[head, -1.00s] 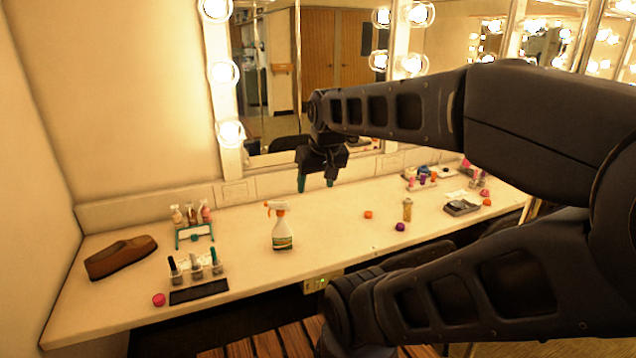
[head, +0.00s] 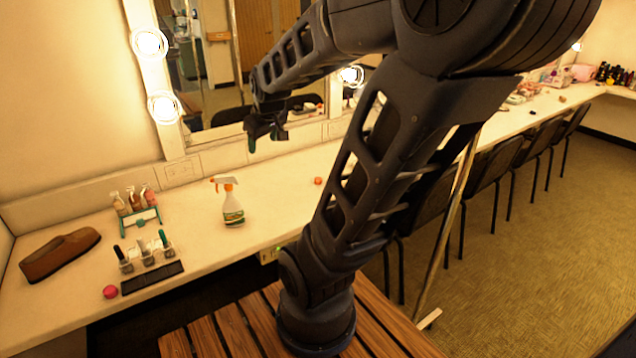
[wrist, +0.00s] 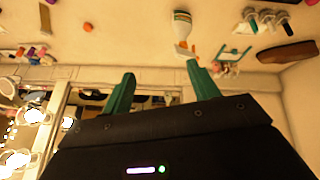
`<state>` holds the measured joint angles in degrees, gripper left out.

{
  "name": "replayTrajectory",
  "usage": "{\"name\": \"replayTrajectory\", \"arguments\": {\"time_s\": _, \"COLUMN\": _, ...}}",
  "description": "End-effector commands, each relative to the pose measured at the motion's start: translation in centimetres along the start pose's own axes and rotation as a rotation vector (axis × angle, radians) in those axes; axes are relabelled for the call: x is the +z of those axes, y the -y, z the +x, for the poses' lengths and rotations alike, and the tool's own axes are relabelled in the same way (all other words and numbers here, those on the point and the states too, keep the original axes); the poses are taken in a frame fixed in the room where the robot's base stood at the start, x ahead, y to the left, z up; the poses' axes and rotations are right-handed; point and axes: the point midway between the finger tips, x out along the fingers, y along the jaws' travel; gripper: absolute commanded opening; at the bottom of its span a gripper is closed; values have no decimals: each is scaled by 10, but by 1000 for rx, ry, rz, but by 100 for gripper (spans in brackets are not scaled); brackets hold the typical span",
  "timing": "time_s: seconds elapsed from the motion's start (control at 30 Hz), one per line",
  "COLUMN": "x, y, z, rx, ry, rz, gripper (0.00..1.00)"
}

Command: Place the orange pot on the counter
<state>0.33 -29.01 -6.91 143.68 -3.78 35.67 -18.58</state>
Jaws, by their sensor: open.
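A small round orange pot (head: 318,181) sits on the counter (head: 278,205), just left of my arm in the head view. In the wrist view a small orange round thing (wrist: 88,27) near the top left looks like the same pot. My gripper (head: 266,143) is open and empty, its green fingers hanging above the back of the counter near the mirror, to the left of the pot and apart from it. Both fingertips (wrist: 160,72) show in the wrist view with nothing between them.
A spray bottle (head: 232,204) stands left of the pot. Further left are a brown shoe (head: 60,254), small bottles (head: 134,202), nail polish bottles (head: 145,252), a dark strip (head: 152,278) and a pink pot (head: 110,291). Chairs (head: 492,165) line the front edge.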

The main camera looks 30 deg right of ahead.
Motion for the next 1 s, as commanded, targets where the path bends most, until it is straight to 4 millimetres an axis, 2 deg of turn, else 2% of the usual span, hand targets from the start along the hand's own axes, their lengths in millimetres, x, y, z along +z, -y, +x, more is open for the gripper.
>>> {"name": "replayTrajectory", "arguments": {"time_s": 0.03, "x": -6, "y": -10, "z": 14, "rx": 11, "ry": -5, "rz": -31, "gripper": 60}}
{"name": "replayTrajectory", "arguments": {"time_s": 0.2, "x": -24, "y": -44, "z": 53, "rx": 62, "ry": -36, "rz": -152, "gripper": 60}}
{"name": "replayTrajectory", "arguments": {"time_s": 0.5, "x": -40, "y": -104, "z": 124, "rx": 176, "ry": -63, "rz": -389, "gripper": 60}}
{"name": "replayTrajectory", "arguments": {"time_s": 0.7, "x": -42, "y": -142, "z": 169, "rx": 262, "ry": -61, "rz": -563, "gripper": 60}}
{"name": "replayTrajectory", "arguments": {"time_s": 1.0, "x": -31, "y": -196, "z": 232, "rx": 394, "ry": -25, "rz": -850, "gripper": 60}}
